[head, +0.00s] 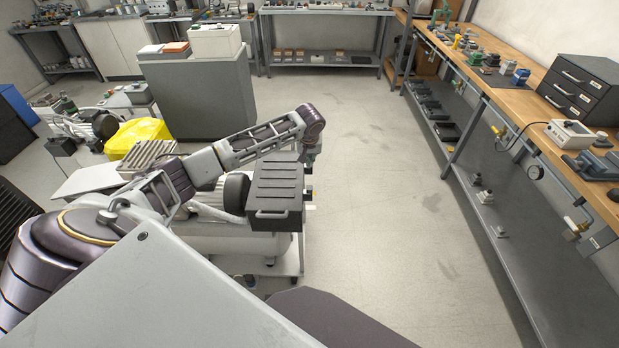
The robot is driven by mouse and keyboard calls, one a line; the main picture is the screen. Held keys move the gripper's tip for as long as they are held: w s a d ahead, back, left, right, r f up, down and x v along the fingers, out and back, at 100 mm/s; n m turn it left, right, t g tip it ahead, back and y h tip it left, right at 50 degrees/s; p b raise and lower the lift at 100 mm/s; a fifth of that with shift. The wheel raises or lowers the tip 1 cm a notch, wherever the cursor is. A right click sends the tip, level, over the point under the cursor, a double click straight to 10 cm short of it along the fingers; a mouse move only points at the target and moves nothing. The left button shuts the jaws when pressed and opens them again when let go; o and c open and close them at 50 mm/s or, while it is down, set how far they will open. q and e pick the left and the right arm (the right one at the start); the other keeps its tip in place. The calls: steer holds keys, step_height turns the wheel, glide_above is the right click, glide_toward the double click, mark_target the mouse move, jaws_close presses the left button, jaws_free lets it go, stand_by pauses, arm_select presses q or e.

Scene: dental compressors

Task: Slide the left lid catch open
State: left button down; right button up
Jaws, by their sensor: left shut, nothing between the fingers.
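A dark ribbed lid (277,178) tops a boxy unit on a white wheeled compressor cart (245,243), with a handle on its near face. My left arm reaches over the cart from the left. My left gripper (309,153) points down at the lid's far right corner, shut and empty; it is small here, and I cannot tell if it touches anything. I cannot tell which part is the left lid catch; my arm hides some of the unit's left and far sides. My right gripper is out of view.
A grey cabinet (200,97) stands behind the cart. A yellow bag (137,136) and other compressors crowd the left. A long wooden workbench (520,98) with a lower shelf runs along the right. The floor (385,190) between cart and bench is clear.

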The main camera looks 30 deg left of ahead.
mark_target(308, 193)
arm_select(q)
steer(key=shift+f, duration=0.1)
stand_by(0.4)
step_height(308, 193, down, 9)
steer(key=shift+s+d+p, duration=0.2)
steer(key=shift+s+p, duration=0.1)
steer(key=shift+p, duration=0.15)
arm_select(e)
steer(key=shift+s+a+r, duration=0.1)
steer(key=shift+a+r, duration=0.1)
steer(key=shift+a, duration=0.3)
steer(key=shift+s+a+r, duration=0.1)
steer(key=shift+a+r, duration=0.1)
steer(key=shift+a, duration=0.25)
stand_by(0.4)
arm_select(q)
steer(key=shift+f, duration=0.1)
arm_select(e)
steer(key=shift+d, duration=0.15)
